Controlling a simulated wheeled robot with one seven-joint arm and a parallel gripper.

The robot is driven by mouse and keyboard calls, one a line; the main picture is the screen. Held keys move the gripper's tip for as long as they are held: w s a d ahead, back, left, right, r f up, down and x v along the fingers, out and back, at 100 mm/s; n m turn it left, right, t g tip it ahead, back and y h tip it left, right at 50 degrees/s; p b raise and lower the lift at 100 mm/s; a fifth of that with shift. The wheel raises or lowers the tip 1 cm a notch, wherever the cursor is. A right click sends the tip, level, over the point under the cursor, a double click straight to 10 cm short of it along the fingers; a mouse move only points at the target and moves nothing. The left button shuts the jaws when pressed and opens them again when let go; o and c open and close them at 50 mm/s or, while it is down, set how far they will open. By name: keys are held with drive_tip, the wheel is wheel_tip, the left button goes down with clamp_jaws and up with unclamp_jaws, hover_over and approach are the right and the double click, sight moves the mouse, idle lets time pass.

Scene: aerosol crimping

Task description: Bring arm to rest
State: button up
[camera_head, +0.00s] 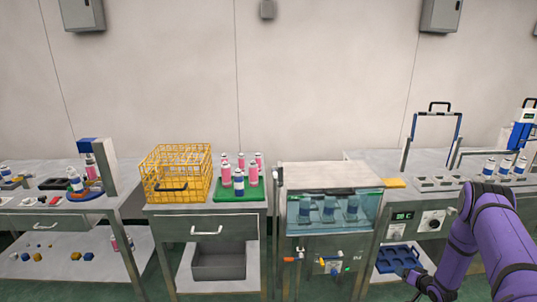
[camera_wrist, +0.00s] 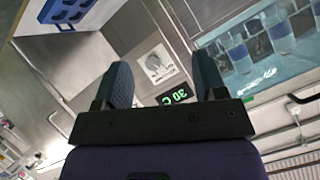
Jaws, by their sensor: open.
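My purple arm comes in from the lower right in the head view, bent at the elbow. My gripper (camera_head: 419,283) hangs low in front of the right bench, below its control panel. In the wrist view my gripper (camera_wrist: 164,88) shows two dark fingers spread apart with nothing between them.
A water bath (camera_head: 330,213) with several cans stands left of my arm. A yellow wire basket (camera_head: 177,172) and a green tray (camera_head: 238,194) with cans stand on the middle bench. A blue rack (camera_head: 397,258) sits on the lower shelf near my gripper.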

drive_tip(key=w+r+n+g+h, duration=0.1)
drive_tip(key=w+r, duration=0.3)
drive_tip(key=r, duration=0.9)
drive_tip(key=w+r+h, duration=0.2)
drive_tip(key=w+r, duration=0.1)
drive_tip(key=r, duration=0.9)
drive_tip(key=s+a+r+g, duration=0.1)
drive_tip(key=s+a+r, duration=0.15)
drive_tip(key=r, duration=0.55)
drive_tip(key=s+a+r+h, duration=0.1)
drive_tip(key=s+a+r, duration=0.15)
drive_tip(key=r, duration=0.55)
drive_tip(key=s+a+r+g, duration=0.1)
drive_tip(key=a+r, duration=0.3)
drive_tip(key=r, duration=0.5)
drive_tip(key=s+a+r+g, duration=0.1)
drive_tip(key=s+a+r, duration=0.4)
drive_tip(key=s+r, duration=0.3)
drive_tip(key=s+a+r+g, duration=0.1)
drive_tip(key=s+a+r, duration=0.45)
drive_tip(key=s, duration=0.45)
drive_tip(key=s+a+r+n+g+y, duration=0.1)
drive_tip(key=s+a, duration=0.3)
drive_tip(key=s, duration=0.8)
drive_tip(key=s+a+r+n+g, duration=0.1)
drive_tip(key=s+a, duration=0.3)
drive_tip(key=s, duration=0.9)
drive_tip(key=shift+n+y, duration=0.4)
drive_tip(key=shift+d, duration=0.1)
